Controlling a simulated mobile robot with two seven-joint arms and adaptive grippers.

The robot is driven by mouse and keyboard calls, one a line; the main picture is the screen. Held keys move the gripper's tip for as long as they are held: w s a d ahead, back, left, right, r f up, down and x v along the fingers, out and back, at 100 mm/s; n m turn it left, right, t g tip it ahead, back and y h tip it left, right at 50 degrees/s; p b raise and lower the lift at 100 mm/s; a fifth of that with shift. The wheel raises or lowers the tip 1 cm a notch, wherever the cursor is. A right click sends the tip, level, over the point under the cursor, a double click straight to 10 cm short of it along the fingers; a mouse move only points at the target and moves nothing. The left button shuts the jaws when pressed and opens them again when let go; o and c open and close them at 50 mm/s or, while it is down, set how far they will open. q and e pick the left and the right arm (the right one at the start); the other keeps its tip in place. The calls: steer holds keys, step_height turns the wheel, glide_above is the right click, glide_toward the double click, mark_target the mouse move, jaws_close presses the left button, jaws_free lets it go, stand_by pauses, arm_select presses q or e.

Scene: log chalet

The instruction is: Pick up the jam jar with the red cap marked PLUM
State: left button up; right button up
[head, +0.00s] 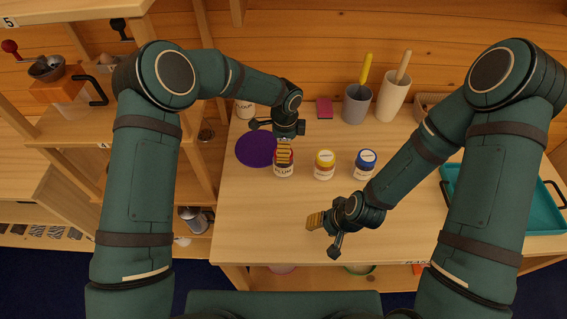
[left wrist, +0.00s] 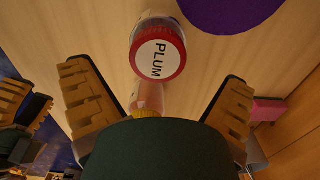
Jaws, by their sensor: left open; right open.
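The jam jar with the red cap marked PLUM (head: 284,171) stands upright on the wooden table; its upper part is partly hidden by my left gripper (head: 284,152). In the left wrist view the red PLUM cap (left wrist: 158,60) faces the camera, between the lines of the open fingers and beyond their tips. My left gripper is open, empty and above the jar; I see no contact. My right gripper (head: 316,220) is open and empty, over the table in front of the jars.
A yellow-capped jar (head: 324,165) and a blue-capped jar (head: 364,164) stand to the right. A purple round mat (head: 256,149) lies to the left. Two tall containers (head: 357,106) (head: 393,100) stand behind; a teal tray (head: 500,205) is at right.

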arm_select(q)
steer(key=shift+s+a+f+b, duration=0.1)
steer(key=shift+f+b, duration=0.45)
steer(key=shift+f, duration=0.85)
steer(key=shift+a+f+b, duration=0.1)
steer(key=shift+f+b, duration=0.4)
steer(key=shift+f, duration=0.85)
arm_select(e)
steer(key=shift+f, duration=1.1)
arm_select(q)
steer(key=shift+r, duration=0.1)
steer(key=shift+c, duration=0.3)
steer(key=c, duration=1.2)
